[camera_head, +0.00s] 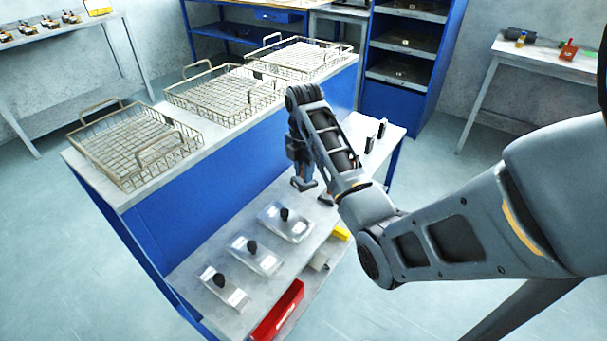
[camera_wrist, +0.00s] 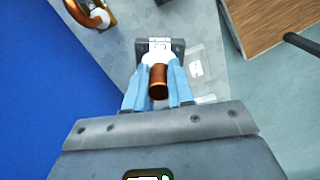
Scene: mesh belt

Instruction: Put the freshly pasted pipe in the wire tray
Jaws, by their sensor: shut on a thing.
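My gripper (camera_wrist: 158,76) shows in the wrist view with its light-blue fingers shut around a short copper-brown pipe piece (camera_wrist: 158,88). A dark block with a white label (camera_wrist: 160,44) lies just beyond the fingertips; I cannot tell whether the pipe touches it. In the head view my gripper (camera_head: 313,190) points down, low over the lower shelf, and the arm hides the pipe. Three wire trays stand on the upper bench top: a near tray (camera_head: 118,172), a middle tray (camera_head: 212,112) and a far tray (camera_head: 290,68). All three look empty.
The lower shelf (camera_head: 190,272) bears several clear plates with dark knobs, such as one plate (camera_head: 287,222). A red bin (camera_head: 278,315) sits below its front edge. A curved copper piece (camera_wrist: 92,12) shows top left in the wrist view. The blue bench front (camera_head: 190,215) rises beside the shelf.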

